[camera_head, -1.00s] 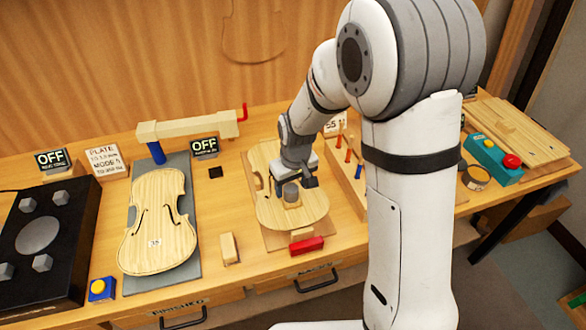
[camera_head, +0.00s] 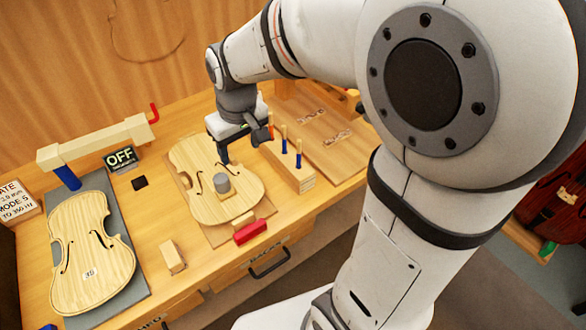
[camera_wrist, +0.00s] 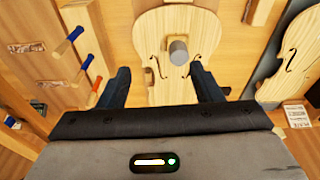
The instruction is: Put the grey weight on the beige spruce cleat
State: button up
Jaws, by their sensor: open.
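The grey weight (camera_head: 222,184) is a short cylinder standing upright on the pale violin plate (camera_head: 240,195), near its middle. It also shows in the wrist view (camera_wrist: 178,50). My gripper (camera_head: 240,150) is open and empty, above the far end of the plate and clear of the weight. In the wrist view its two fingers (camera_wrist: 160,75) are wide apart, with the weight beyond them.
A red block (camera_head: 250,231) sits at the plate's near edge, beside a small beige block (camera_head: 243,218). A rack of coloured-handled tools (camera_head: 290,168) stands close on the right. Another violin plate (camera_head: 92,255) lies on a grey mat at left. A loose beige block (camera_head: 172,257) lies between.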

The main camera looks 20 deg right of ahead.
jog(key=s+d+r+m, duration=0.1)
jog(key=s+d+m, duration=0.1)
jog(key=s+d, duration=0.2)
jog(key=s+d+r+m+t, duration=0.1)
jog(key=s+d, duration=0.3)
jog(key=s, duration=0.5)
jog(key=shift+s+d+r+m+h, duration=0.25)
jog(key=shift+s+d+m+h, duration=0.05)
jog(key=shift+s+m, duration=0.1)
